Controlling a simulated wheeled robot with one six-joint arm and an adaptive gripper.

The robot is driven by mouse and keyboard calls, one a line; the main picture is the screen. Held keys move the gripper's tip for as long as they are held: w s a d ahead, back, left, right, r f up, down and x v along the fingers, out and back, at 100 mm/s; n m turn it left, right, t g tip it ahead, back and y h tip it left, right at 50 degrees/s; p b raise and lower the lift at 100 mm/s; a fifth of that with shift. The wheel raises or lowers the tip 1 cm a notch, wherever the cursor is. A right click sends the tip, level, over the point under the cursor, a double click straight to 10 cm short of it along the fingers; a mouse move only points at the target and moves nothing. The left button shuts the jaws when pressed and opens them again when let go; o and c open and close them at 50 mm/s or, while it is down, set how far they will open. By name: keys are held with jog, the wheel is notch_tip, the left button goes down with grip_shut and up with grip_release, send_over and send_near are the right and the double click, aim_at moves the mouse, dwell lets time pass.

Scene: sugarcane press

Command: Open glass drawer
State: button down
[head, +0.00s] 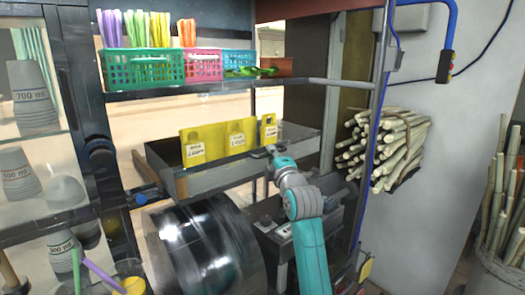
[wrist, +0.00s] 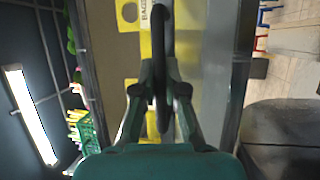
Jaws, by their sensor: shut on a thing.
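The glass drawer (head: 208,180) is a long, dark-framed box with see-through walls in the middle of the head view. Yellow bags (head: 240,137) with labels stand in it. My gripper (head: 272,152) is at the drawer's near side, toward its right end. In the wrist view my gripper (wrist: 161,95) has its two fingers closed in on a dark, bar-like handle (wrist: 162,35), with yellow bags (wrist: 130,30) beyond it. In the head view the handle is mostly hidden by my gripper.
A shelf above holds green (head: 142,68) and pink (head: 202,65) baskets. A dark rounded machine (head: 205,245) stands below the drawer. Stacked cups (head: 33,95) are on the left. Cane bundles (head: 390,145) hang at right, with a blue pipe (head: 452,30) above.

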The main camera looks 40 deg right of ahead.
jog(key=shift+s+d, duration=0.1)
jog(key=shift+s, duration=2.85)
jog(key=c, duration=1.2)
grip_release()
jog(key=v, duration=1.2)
